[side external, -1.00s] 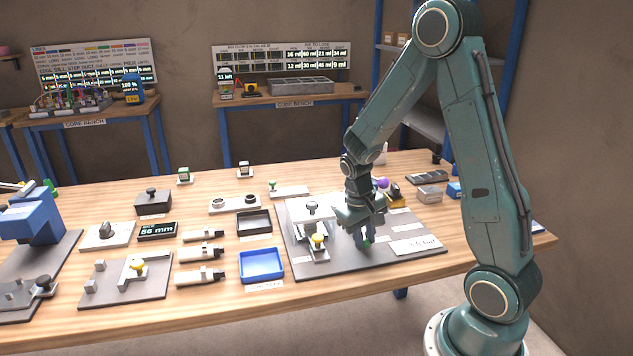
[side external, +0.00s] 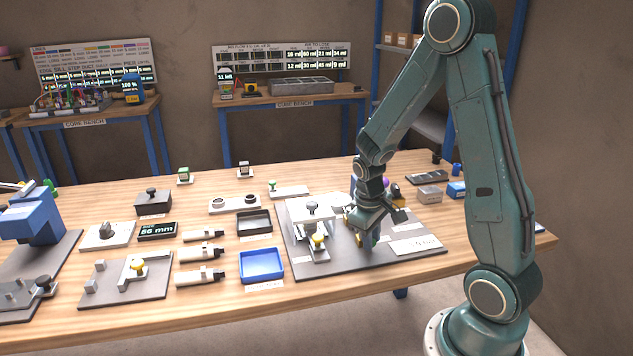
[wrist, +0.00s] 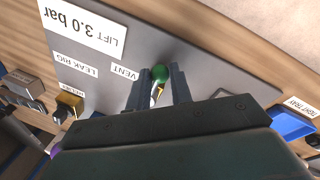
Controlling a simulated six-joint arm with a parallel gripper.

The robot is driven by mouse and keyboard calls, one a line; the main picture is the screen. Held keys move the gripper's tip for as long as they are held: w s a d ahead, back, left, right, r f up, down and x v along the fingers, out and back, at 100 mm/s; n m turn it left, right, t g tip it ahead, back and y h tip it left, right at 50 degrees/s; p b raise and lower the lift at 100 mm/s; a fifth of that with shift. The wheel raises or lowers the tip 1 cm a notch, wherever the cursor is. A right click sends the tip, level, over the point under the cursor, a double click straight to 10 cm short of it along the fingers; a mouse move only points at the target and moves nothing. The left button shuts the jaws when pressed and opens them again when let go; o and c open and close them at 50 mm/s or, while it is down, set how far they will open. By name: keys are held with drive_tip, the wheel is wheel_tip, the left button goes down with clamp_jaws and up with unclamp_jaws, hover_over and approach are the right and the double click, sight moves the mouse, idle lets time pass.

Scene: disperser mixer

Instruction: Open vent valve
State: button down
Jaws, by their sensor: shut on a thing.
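The vent valve shows in the wrist view as a green ball knob (wrist: 159,74) on a pale stem, beside the VENT label (wrist: 125,73). My gripper (wrist: 160,80) is shut on the green knob, with one finger on each side of it. In the side view my gripper (side external: 368,246) is tilted low over the right part of the grey rig plate (side external: 345,265). The knob is hidden behind my fingers there.
A white fixture (side external: 312,210) with a yellow knob (side external: 318,240) stands left of my gripper on the plate. A pressure label (side external: 416,246) lies to the right. A blue tray (side external: 262,280) and a black tray (side external: 254,234) lie farther left.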

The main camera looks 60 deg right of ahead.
drive_tip(key=c, duration=1.5)
unclamp_jaws()
drive_tip(key=shift+c, duration=0.2)
drive_tip(key=shift+r, duration=0.2)
wheel_tip(320, 180, up, 13)
drive_tip(key=a, duration=0.2)
drive_tip(key=shift+w+a, duration=0.2)
drive_tip(key=shift+a, duration=0.1)
drive_tip(key=shift+r, duration=0.15)
drive_tip(key=s+a+r+n+t+y, duration=0.1)
drive_tip(key=s+a+r+t, duration=0.2)
drive_tip(key=a, duration=0.4)
drive_tip(key=s+a+r+n+t+y, duration=0.1)
drive_tip(key=s+a+r+t, duration=0.2)
drive_tip(key=s+a, duration=0.3)
drive_tip(key=shift+s+a+r, duration=0.25)
drive_tip(key=shift+a+r, duration=0.45)
drive_tip(key=shift+a, duration=0.5)
